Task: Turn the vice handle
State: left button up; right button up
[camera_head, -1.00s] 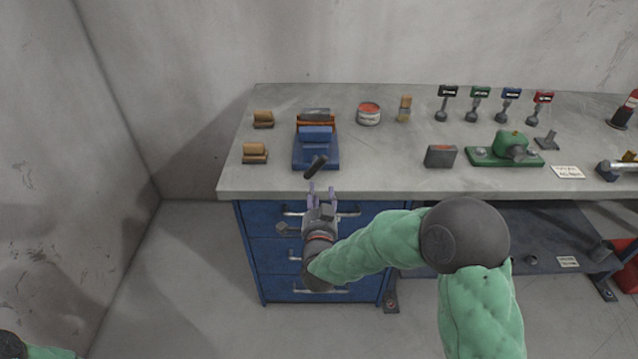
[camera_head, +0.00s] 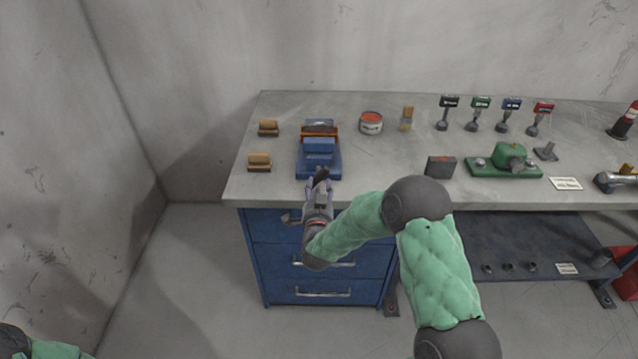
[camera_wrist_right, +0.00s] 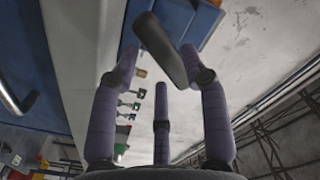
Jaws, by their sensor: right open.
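The blue vice (camera_head: 318,158) stands at the left part of the workbench, close to the front edge. Its dark handle (camera_head: 321,173) sticks out at the front. My right gripper (camera_head: 319,187) is at the bench's front edge, right at the handle. In the right wrist view, the dark handle (camera_wrist_right: 160,48) lies between the tips of the open fingers (camera_wrist_right: 163,80); whether they touch it I cannot tell. The vice's blue body also shows at the top of that view (camera_wrist_right: 196,18). Of my left arm only a part shows at the lower left of the head view; its gripper is out of view.
Brushes with wooden backs (camera_head: 259,161) lie left of the vice, a red-topped tin (camera_head: 371,122) right of it. A grey block (camera_head: 440,166) and a green device (camera_head: 505,161) are further right. Blue drawers (camera_head: 320,262) with handles are below my right gripper.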

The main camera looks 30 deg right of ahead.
aim_at(318, 182)
jog(key=shift+b+x, duration=0.3)
jog(key=shift+x, duration=1.45)
jog(key=c, duration=0.9)
jog(key=shift+f+m+b, duration=0.1)
jog(key=shift+m+b, duration=0.6)
jog(key=shift+b, duration=0.3)
jog(key=shift+m+b, duration=0.5)
jog(key=shift+m, duration=0.1)
jog(key=shift+o, duration=0.2)
